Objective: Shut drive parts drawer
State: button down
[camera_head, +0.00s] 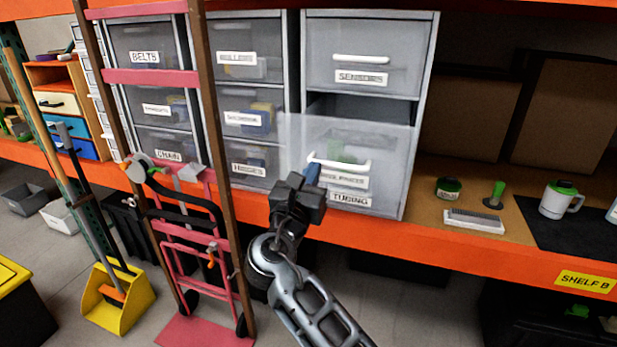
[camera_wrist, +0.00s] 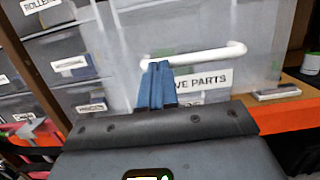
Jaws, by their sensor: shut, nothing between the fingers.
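The drive parts drawer (camera_head: 345,140) is a clear bin in the right-hand grey cabinet, below the SENSORS drawer. It stands pulled out toward me, with a dark gap above it. Its white bar handle (camera_wrist: 205,53) and its label reading "VE PARTS" (camera_wrist: 198,82) show in the wrist view. My gripper (camera_head: 312,174) is shut and empty, at the left part of the drawer's front. In the wrist view its blue fingertips (camera_wrist: 157,68) are at the left end of the handle and overlap it; I cannot tell whether they touch. The fingers hide the start of the label.
The SENSORS drawer (camera_head: 362,55) above and the TUBING drawer (camera_head: 350,199) below look closed. A pink hand truck (camera_head: 190,240) stands at left before the other drawers. A brush (camera_head: 474,221), a green-lidded jar (camera_head: 448,188) and a mug (camera_head: 561,199) stand on the shelf at right.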

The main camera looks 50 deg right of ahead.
jog(key=f+x, duration=0.1)
jog(key=x, duration=0.5)
jog(key=f+x, duration=0.1)
jog(key=x, duration=0.5)
jog(key=f+x, duration=0.1)
jog(key=x, duration=0.5)
jog(key=shift+w+d+f, duration=0.2)
jog(key=shift+d+f, duration=0.05)
jog(key=shift+d, duration=0.3)
jog(key=shift+a, duration=0.1)
